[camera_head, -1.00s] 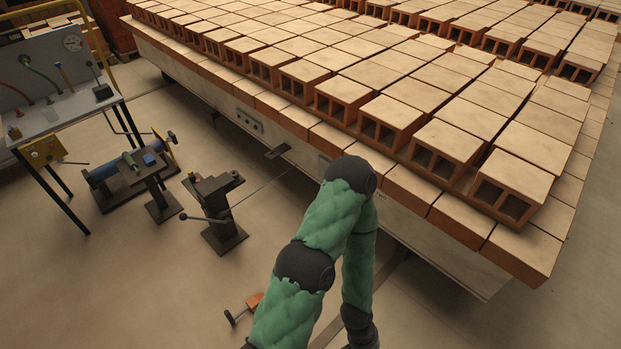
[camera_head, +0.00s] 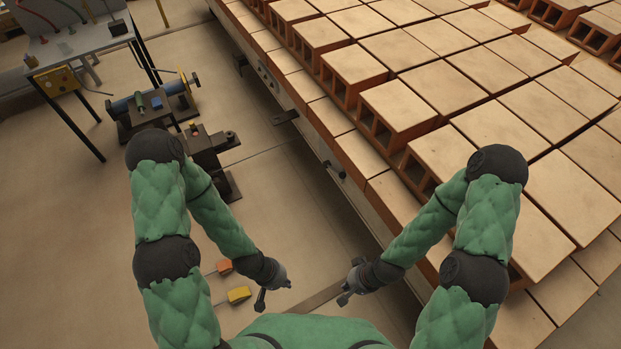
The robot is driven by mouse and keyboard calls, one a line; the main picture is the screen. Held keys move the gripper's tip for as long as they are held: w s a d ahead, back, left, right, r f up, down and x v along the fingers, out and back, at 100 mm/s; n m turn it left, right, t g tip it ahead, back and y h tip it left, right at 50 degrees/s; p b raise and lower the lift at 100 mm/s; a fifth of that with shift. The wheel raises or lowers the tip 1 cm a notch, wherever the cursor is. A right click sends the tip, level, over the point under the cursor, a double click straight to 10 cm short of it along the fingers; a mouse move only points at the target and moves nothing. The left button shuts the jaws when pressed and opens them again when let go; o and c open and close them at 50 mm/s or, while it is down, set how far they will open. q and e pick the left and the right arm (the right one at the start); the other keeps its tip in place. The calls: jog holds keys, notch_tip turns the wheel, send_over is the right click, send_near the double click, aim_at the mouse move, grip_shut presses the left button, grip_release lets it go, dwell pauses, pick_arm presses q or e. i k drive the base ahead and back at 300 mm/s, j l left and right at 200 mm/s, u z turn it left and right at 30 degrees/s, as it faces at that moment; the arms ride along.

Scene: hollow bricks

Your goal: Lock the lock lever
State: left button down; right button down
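I cannot tell for certain which part is the lock lever. A short dark handle (camera_head: 334,170) sticks out from the side of the long brick-loaded car, and a flat dark bracket (camera_head: 286,117) juts out further back. A black stand (camera_head: 212,150) is on the floor at left, partly hidden behind my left arm; its ball-ended lever is hidden. My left gripper (camera_head: 274,293) hangs low in front of me, its fingers apart and empty. My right gripper (camera_head: 346,283) faces it near the car's side, also with fingers apart and empty. Neither touches the handle.
An orange pedal (camera_head: 225,266) and a yellow pedal (camera_head: 239,294) lie low beside my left gripper. Rows of hollow bricks (camera_head: 400,105) fill the car at right. A grey panel table (camera_head: 85,55) stands back left. Floor between stand and car is clear.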

aim_at(327, 164)
jog(key=i+l+u, duration=0.2)
jog(key=i+u, duration=0.15)
jog(key=i+l+u, duration=0.55)
jog(key=u, duration=0.15)
jog(key=j+z, duration=0.15)
